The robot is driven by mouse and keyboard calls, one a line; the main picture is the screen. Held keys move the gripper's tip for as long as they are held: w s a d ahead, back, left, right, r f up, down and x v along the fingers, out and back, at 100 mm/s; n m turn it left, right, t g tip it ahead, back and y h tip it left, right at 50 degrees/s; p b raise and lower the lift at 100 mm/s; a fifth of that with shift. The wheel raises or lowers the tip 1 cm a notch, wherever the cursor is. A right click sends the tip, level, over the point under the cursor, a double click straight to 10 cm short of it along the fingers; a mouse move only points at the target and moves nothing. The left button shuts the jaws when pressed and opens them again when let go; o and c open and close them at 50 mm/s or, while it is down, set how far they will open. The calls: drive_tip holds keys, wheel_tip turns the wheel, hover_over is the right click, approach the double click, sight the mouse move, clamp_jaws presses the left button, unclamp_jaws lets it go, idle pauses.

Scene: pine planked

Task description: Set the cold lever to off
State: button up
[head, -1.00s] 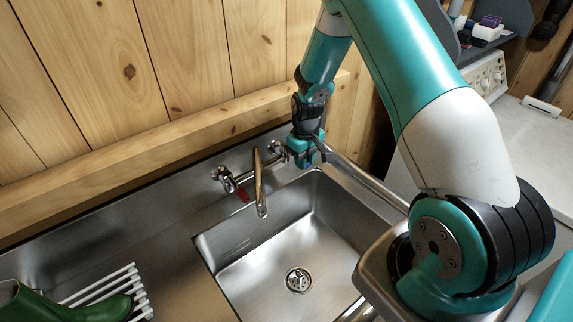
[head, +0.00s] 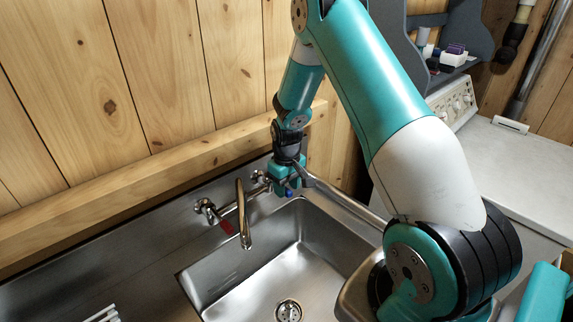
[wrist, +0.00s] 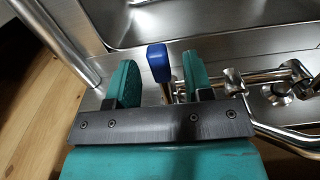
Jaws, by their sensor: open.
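The cold lever has a blue handle (wrist: 159,62) that stands between my two open fingers in the wrist view. There is a gap to the left finger and a smaller one to the right finger. Its blue tip also shows just under my gripper (head: 284,180) in the head view. My gripper (wrist: 160,80) is at the right end of the wall tap (head: 243,212). The hot lever, with a red handle (head: 226,228), is at the tap's left end. My gripper partly hides the cold lever's base in the head view.
A steel sink (head: 255,270) lies below the tap, with a drain (head: 288,310) in it. A wooden ledge (head: 150,173) runs along the plank wall behind. A steel rail (head: 345,200) runs close to my gripper on the right. A white worktop (head: 510,165) is further right.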

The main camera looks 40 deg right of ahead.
wheel_tip(320, 180, up, 16)
drive_tip(key=b, duration=0.4)
drive_tip(key=shift+r, duration=0.2)
